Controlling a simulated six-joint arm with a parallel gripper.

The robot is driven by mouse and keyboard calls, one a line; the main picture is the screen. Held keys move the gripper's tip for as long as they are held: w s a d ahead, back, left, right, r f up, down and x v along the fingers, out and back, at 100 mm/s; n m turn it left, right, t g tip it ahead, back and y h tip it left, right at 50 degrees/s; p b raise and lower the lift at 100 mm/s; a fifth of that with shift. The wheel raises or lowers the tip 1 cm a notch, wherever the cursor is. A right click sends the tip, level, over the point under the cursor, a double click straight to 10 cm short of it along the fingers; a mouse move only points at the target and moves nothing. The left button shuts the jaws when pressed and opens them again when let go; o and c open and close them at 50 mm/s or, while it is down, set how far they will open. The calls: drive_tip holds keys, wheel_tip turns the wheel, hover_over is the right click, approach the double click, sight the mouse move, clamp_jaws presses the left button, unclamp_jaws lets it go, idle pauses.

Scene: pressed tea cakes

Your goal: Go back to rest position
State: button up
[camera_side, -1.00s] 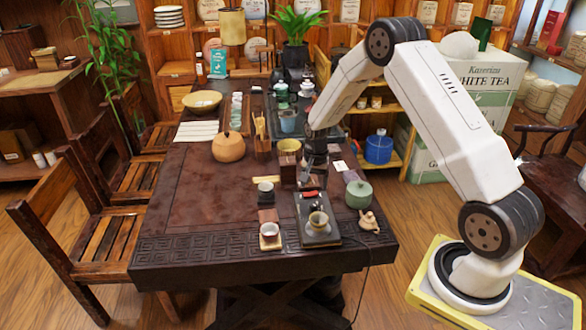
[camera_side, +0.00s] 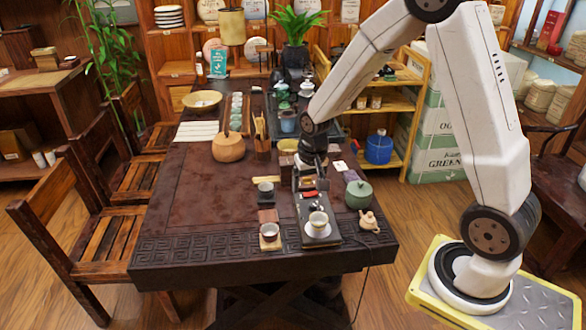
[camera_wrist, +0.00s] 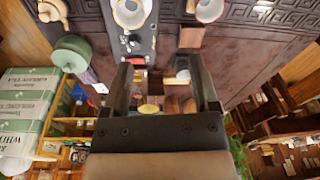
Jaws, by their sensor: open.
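My gripper (camera_side: 309,184) points down over the near right part of the dark tea table (camera_side: 190,200). It is behind a small cup (camera_side: 318,219) that stands on a dark flat device (camera_side: 306,207). In the wrist view, the two fingers of my gripper (camera_wrist: 161,72) are wide apart with nothing held between them. The cup also shows at the top of the wrist view (camera_wrist: 130,12), beyond the fingertips. Part of the table behind the gripper is hidden by it in the side view.
Another cup (camera_side: 269,231) stands on a coaster left of the device, with a dark cup (camera_side: 265,188) behind it. A green lidded jar (camera_side: 358,195) and a figurine (camera_side: 369,222) stand to the right. The table's left part is mostly clear.

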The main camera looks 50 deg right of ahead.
drive_tip(key=s+a+r+n+t, duration=0.1)
drive_tip(key=s+a+r+n, duration=0.3)
drive_tip(key=s+a+n, duration=0.2)
drive_tip(key=shift+s+a+r+n, duration=0.25)
drive_tip(key=shift+s+a, duration=0.85)
drive_tip(key=shift+s, duration=1.3)
